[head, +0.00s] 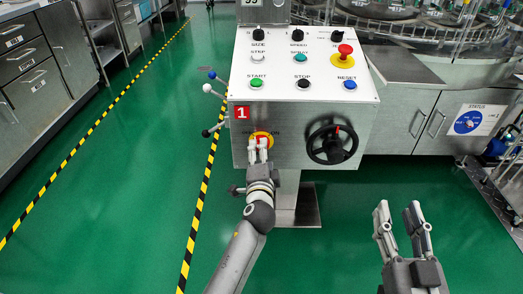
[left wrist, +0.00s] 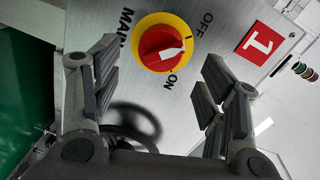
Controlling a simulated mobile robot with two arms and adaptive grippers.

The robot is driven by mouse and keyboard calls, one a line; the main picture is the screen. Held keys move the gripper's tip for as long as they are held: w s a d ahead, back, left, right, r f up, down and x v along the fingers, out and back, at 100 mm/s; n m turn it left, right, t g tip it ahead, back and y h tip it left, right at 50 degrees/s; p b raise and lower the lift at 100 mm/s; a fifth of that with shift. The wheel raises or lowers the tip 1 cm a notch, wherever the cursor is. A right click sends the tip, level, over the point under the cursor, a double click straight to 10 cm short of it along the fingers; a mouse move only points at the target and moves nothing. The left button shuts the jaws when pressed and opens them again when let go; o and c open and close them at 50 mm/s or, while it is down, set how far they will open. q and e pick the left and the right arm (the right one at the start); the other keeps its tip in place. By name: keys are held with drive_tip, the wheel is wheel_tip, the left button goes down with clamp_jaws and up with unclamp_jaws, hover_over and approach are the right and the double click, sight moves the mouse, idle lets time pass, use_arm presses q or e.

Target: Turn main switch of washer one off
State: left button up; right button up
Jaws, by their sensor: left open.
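The main switch of washer one is a red knob on a yellow disc (left wrist: 163,43), on the front of the control box (head: 340,105) marked with a red 1 sign (head: 242,113). Its white pointer faces right in the left wrist view, between the OFF and ON labels; its exact setting is hard to tell. My left gripper (head: 258,146) is in front of the switch, which it partly hides in the head view. In the left wrist view its open fingers (left wrist: 160,75) stand apart on either side of the knob, with nothing between them. My right gripper (head: 398,210) is open and empty at lower right.
A black handwheel (head: 332,145) sits right of the switch. Buttons and a red emergency knob (head: 345,52) are on the sloped top. Levers with ball ends (head: 208,88) stick out at left. Green floor is clear at left; steel cabinets (head: 415,120) stand at right.

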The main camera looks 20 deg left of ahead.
use_arm(q)
drive_tip(key=shift+v, duration=1.8)
